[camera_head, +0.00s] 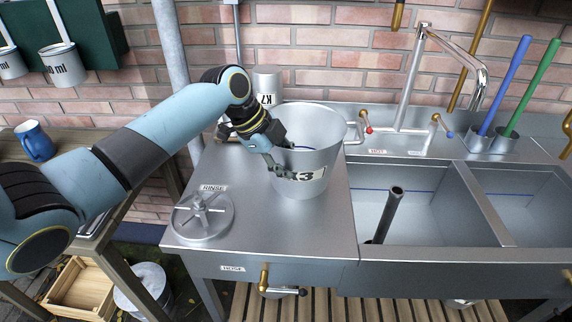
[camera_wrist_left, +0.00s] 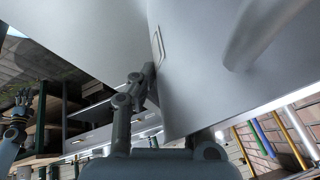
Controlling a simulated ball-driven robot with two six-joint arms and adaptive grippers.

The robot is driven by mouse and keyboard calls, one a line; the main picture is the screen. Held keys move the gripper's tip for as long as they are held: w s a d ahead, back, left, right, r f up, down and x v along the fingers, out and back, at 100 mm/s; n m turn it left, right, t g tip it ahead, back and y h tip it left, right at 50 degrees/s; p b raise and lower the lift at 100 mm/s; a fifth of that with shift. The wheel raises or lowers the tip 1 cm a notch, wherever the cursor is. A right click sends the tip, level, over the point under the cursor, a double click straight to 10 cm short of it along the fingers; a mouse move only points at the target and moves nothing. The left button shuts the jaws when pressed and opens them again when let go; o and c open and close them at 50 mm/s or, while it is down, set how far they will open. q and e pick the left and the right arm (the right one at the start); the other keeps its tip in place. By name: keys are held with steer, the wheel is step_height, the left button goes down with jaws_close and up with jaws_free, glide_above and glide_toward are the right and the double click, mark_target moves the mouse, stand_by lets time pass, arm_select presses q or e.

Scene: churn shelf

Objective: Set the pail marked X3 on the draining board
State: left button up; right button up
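The grey metal pail (camera_head: 312,135) bears a label, partly covered, that reads X3. It stands upright at the right part of the draining board (camera_head: 240,240), beside the sink; whether its base fully touches the board is hard to tell. My left gripper (camera_head: 279,160) is at the pail's left rim, with one finger outside the wall and the other inside, shut on it. In the left wrist view the pail (camera_wrist_left: 215,60) fills the upper middle, with a finger against its wall. My right gripper (camera_wrist_left: 22,105) shows small at the left edge there; its fingers are unclear.
A pail marked K7 (camera_head: 267,84) stands behind the left gripper. A round RINSE fixture (camera_head: 203,215) is at the board's front left. The sink, right, holds an upright dark pipe (camera_head: 388,212). A tall tap (camera_head: 425,75) rises behind. The board's front middle is clear.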

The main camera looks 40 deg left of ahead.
arm_select(q)
steer(key=o, duration=0.4)
steer(key=shift+c, duration=0.2)
steer(key=shift+r, duration=0.1)
steer(key=b+v, duration=0.1)
steer(key=v, duration=1.1)
steer(key=shift+d, duration=0.1)
